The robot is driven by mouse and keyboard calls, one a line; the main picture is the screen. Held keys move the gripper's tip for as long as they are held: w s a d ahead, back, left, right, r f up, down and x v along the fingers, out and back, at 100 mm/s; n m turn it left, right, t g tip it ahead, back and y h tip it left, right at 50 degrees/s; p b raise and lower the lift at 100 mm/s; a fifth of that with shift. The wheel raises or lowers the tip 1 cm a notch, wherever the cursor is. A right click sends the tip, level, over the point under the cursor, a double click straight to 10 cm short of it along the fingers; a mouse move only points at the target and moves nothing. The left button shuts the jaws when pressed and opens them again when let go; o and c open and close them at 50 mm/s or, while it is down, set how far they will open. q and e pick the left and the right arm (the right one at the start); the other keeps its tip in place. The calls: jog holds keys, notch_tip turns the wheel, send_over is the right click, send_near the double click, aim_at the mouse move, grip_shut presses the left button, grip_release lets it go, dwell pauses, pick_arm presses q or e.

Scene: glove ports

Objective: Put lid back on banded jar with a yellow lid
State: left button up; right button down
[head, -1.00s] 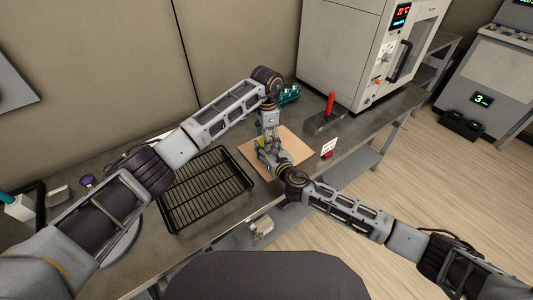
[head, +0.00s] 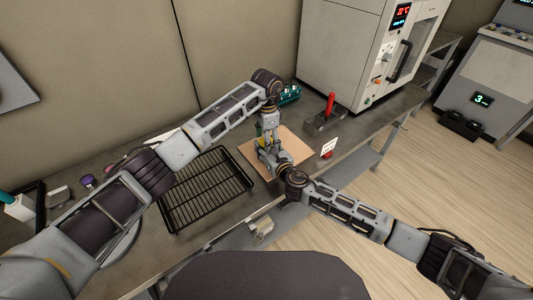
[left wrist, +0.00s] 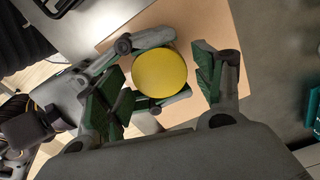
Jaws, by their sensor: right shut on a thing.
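The round yellow lid (left wrist: 160,73) shows from above in the left wrist view, over the tan board. The jar body is hidden beneath it, so I cannot see its band or how the lid seats. My left gripper (left wrist: 160,88) is open, with its green pads to the left and right of the lid. My right gripper (head: 268,158) reaches in from the front right; in the left wrist view its fingers pass on either side, lower than the lid, shut on the jar. In the head view both grippers meet over the board and hide most of the jar.
The tan board (head: 293,147) lies on the grey bench. A black wire rack (head: 205,190) is to its left. A large oven (head: 360,40) is behind.

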dwell(0.3)
pick_arm(q)
jog(key=shift+r, duration=2.25)
jog(key=shift+r, duration=0.1)
jog(key=shift+c, duration=1)
notch_tip(320, 180, up, 7)
jog(key=n, duration=0.1)
jog(key=shift+r, duration=0.15)
jog(key=shift+f, duration=6.05)
